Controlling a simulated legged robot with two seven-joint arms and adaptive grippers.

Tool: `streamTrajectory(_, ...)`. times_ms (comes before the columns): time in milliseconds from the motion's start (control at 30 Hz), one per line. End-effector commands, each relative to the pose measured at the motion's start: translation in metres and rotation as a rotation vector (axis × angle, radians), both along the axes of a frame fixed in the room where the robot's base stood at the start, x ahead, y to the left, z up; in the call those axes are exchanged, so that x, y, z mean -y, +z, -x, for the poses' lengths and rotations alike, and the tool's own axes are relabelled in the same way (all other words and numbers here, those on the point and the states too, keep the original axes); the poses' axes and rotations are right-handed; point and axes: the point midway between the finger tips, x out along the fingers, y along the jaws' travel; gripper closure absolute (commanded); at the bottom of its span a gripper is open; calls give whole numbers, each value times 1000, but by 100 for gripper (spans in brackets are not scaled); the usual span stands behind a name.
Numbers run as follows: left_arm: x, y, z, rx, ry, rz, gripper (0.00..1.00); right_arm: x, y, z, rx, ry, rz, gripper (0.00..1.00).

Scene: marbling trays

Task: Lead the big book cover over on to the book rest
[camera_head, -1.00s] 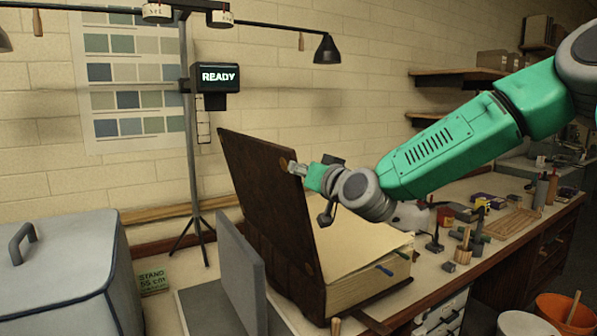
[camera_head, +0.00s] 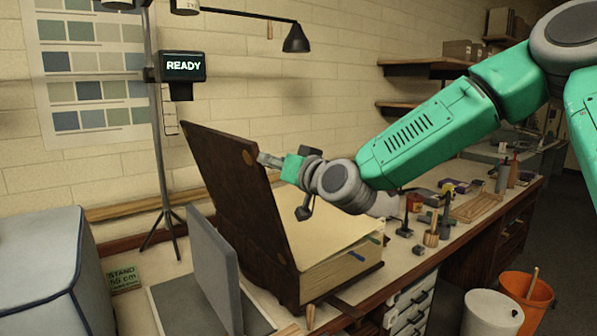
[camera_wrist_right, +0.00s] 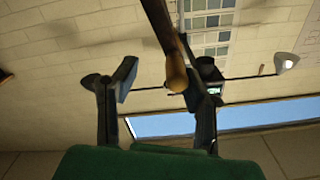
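The big book (camera_head: 340,275) lies on the bench with pale pages and coloured tabs. Its dark brown cover (camera_head: 235,210) stands raised at the left side of the pages, leaning a little left. The book rest (camera_head: 213,265), a grey upright panel on a flat base, stands left of the cover. My right gripper (camera_head: 268,160) is at the cover's upper near corner. In the right wrist view, its two fingers (camera_wrist_right: 165,88) are apart, with the cover's edge (camera_wrist_right: 160,30) and brass-coloured corner (camera_wrist_right: 176,77) between them; contact is unclear. My left gripper is out of view.
A lamp stand with a READY display (camera_head: 184,66) rises behind the rest. A grey-blue case (camera_head: 45,265) is at the left, beside a green stand sign (camera_head: 124,278). Small tools (camera_head: 432,230) crowd the bench right of the book. Buckets (camera_head: 525,298) stand at lower right.

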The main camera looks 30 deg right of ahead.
Motion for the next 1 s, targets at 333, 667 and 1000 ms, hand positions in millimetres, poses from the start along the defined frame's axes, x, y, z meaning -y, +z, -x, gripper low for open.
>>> streamTrajectory(333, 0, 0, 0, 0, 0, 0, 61, 2, -2, 34, -3, -1, -2, 63)
streamTrajectory(667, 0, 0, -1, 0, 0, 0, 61, 4, -2, 66, -2, 0, 0, 63)
streamTrajectory(1000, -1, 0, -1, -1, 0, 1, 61, 4, -2, 88, -2, 0, 1, 63)
